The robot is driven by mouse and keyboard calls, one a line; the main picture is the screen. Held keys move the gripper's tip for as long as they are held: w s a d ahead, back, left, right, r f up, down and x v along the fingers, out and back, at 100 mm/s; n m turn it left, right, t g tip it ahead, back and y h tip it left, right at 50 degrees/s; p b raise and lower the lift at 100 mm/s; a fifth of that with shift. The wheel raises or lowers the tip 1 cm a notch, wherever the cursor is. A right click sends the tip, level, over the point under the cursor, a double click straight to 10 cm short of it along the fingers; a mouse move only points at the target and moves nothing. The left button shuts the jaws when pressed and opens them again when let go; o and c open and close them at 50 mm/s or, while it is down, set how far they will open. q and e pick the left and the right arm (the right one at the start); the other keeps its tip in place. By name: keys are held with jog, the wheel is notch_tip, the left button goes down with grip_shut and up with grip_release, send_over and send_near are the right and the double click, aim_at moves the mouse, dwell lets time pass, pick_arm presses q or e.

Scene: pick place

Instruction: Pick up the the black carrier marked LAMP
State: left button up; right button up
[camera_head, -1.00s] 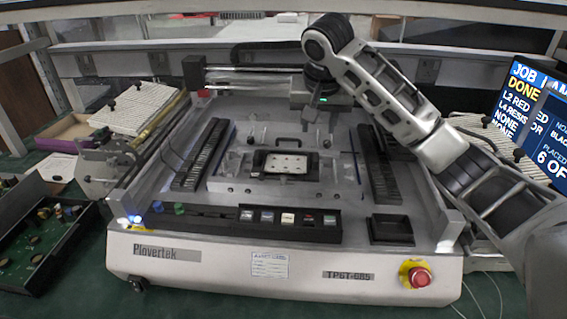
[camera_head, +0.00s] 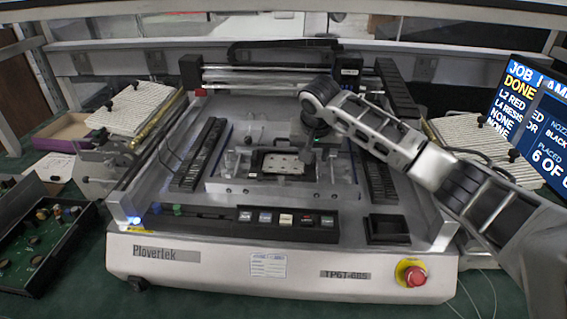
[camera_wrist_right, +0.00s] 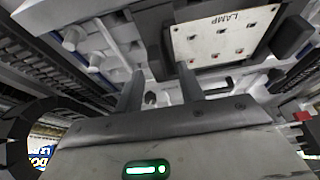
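The black carrier (camera_head: 257,163) lies flat in the fixture at the middle of the machine and bears a pale board (camera_head: 283,164). In the right wrist view the board (camera_wrist_right: 222,42) reads LAMP, and a dark part of the carrier (camera_wrist_right: 291,37) shows beside it. My right gripper (camera_head: 308,153) is low over the carrier's right end, pointing down, and hides part of it. In the right wrist view its two fingers (camera_wrist_right: 160,82) are apart with nothing held between them. Contact with the carrier cannot be told. My left gripper is not in view.
Black slotted racks (camera_head: 200,155) flank the fixture. A gantry rail (camera_head: 262,75) crosses behind it. A button panel (camera_head: 286,219) and an empty black tray (camera_head: 388,229) are in front. A red stop button (camera_head: 414,276) is at front right, and a monitor (camera_head: 530,120) stands at right.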

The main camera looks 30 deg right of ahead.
grip_shut()
jog(key=shift+r, duration=0.1)
